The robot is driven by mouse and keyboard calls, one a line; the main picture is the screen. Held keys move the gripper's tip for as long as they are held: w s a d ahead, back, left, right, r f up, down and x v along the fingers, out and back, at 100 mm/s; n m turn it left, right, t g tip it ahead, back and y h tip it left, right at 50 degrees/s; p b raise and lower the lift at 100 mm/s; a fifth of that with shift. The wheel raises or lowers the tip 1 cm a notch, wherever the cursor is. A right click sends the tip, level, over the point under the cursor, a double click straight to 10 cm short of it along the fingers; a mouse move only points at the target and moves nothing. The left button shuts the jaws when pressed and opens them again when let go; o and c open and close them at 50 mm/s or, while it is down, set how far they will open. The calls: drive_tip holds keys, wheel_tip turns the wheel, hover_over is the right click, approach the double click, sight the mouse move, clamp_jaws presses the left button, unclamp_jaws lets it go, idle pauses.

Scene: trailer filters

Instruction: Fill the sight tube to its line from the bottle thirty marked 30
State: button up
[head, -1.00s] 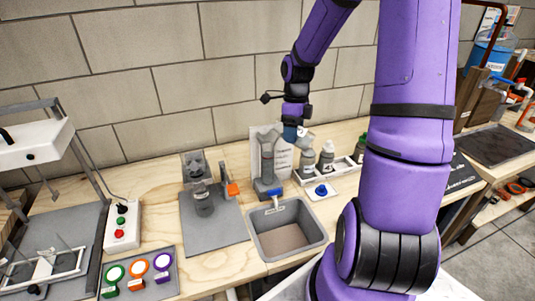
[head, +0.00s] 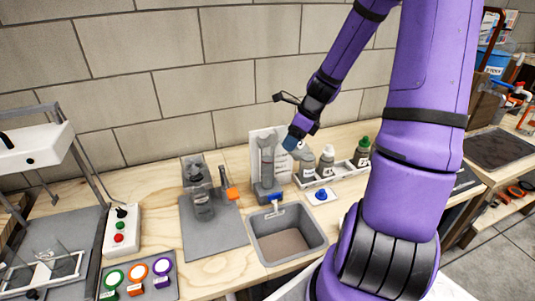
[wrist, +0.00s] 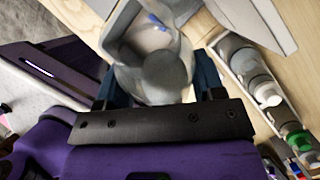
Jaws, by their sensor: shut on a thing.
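My gripper (head: 292,143) is shut on a pale grey bottle (wrist: 165,75), which fills the middle of the wrist view between the fingers. No number can be read on it. In the head view the gripper mostly hides this bottle. The sight tube (head: 267,158) stands upright on a grey base with a blue valve handle, just left of my gripper. Its line and liquid level are too small to tell. A blue cap (head: 321,194) lies on a small white square in front of the bottle tray.
A white tray (head: 343,174) right of the tube holds two white-capped grey bottles and a green-capped bottle (head: 362,152). A grey basin (head: 318,240) sits in front of the tube. A grey mat (head: 215,233) with a jar is at left. A printed sheet stands behind the tube.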

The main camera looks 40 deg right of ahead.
sight(306, 145)
drive_tip(key=shift+s+d+r+t+y+b, duration=0.1)
drive_tip(key=shift+r+t+y+b, duration=0.2)
drive_tip(key=shift+t, duration=0.2)
drive_tip(key=shift+f, duration=0.1)
drive_tip(key=shift+s+d+f+t+y+b, duration=0.1)
drive_tip(key=shift+s+f+t+y+b, duration=0.15)
drive_tip(key=shift+f+t, duration=0.25)
drive_tip(key=shift+s+d+f+t+y+b, duration=0.1)
drive_tip(key=shift+s+f+t+y+b, duration=0.15)
drive_tip(key=shift+f, duration=0.45)
drive_tip(key=shift+s+d+f+n+t+y+b, duration=0.15)
drive_tip(key=shift+f+t+y+b, duration=0.25)
drive_tip(key=shift+f, duration=0.5)
drive_tip(key=shift+s+f+n+t+y+b, duration=0.1)
drive_tip(key=shift+s+f+n+t+b, duration=0.1)
drive_tip(key=shift+f+t, duration=0.45)
drive_tip(key=shift+s+d+f+t+y+b, duration=0.2)
drive_tip(key=shift+s+f+t+y+b, duration=0.15)
drive_tip(key=shift+t+y+b, duration=0.25)
drive_tip(key=shift+s+d+f+t+y+b, duration=0.2)
drive_tip(key=shift+f+t+y+b, duration=0.15)
drive_tip(key=shift+t, duration=0.35)
drive_tip(key=shift+r, duration=2.5)
